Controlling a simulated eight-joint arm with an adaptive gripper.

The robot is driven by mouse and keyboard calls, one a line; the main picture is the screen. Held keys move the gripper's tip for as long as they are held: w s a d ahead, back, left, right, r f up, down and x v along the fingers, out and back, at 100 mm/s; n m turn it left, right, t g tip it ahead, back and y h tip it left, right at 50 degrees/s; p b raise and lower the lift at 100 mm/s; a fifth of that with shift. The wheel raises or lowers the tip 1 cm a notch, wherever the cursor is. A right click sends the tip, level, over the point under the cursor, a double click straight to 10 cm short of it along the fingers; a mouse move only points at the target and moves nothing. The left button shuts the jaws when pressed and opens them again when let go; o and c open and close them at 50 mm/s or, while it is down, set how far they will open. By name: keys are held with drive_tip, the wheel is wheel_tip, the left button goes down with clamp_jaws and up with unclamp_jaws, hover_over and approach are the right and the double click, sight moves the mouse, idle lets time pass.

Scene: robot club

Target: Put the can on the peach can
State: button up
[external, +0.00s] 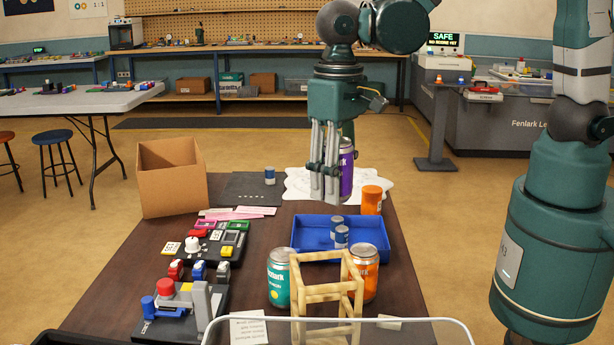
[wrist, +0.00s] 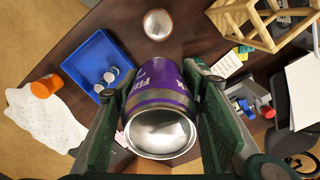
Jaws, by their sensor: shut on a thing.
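My gripper (external: 331,165) is shut on a purple can (external: 346,170), holding it above the table. In the wrist view the purple can (wrist: 160,105) sits between the two green fingers (wrist: 160,110), its silver end facing the camera. An orange can (external: 371,276), which looks like the peach can, stands upright on the table, partly behind a wooden frame. A silver can top, likely of this orange can (wrist: 158,24), shows in the wrist view. My gripper is above and farther back than the orange can, with the purple can well apart from it.
The wooden frame (external: 309,294) stands beside a teal can (external: 279,283). A blue tray (external: 308,243) holds small blue cylinders. An orange bottle (external: 371,201) stands behind the tray. A cardboard box (external: 175,182) and control boards (external: 180,325) are on the left.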

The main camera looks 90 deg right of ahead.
drive_tip(key=n, duration=0.2)
hover_over(364, 250)
drive_tip(key=shift+r+p, duration=0.4)
drive_tip(key=shift+f+b, duration=0.5)
drive_tip(key=shift+f, duration=2.4)
drive_tip(key=shift+d+f+b, duration=0.1)
drive_tip(key=shift+f+b, duration=0.25)
drive_tip(key=shift+f, duration=1.75)
drive_tip(key=shift+f, duration=0.15)
drive_tip(key=o, duration=1.1)
